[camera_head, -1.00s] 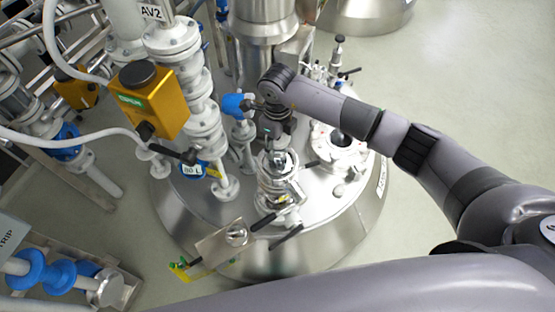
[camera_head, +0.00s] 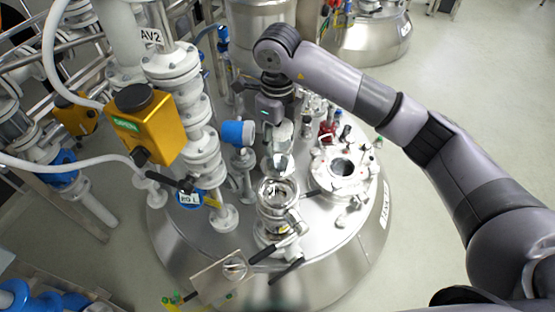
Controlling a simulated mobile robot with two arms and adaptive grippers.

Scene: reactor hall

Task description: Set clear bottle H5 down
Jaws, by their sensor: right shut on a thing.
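My right gripper (camera_head: 281,138) points down over the reactor lid (camera_head: 325,215), its arm reaching in from the right. It is shut on a clear bottle (camera_head: 279,163), seen from above and partly hidden by the fingers. The bottle is above and just behind a round glass-topped port (camera_head: 278,192); I cannot tell whether it touches anything. My left gripper is not in view.
White flanged pipes (camera_head: 190,110) and a yellow actuator box (camera_head: 146,122) stand close on the left. A blue-capped valve (camera_head: 238,133) is just left of the gripper. A flanged port (camera_head: 343,167) and small bottles, one red (camera_head: 327,131), are to the right.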

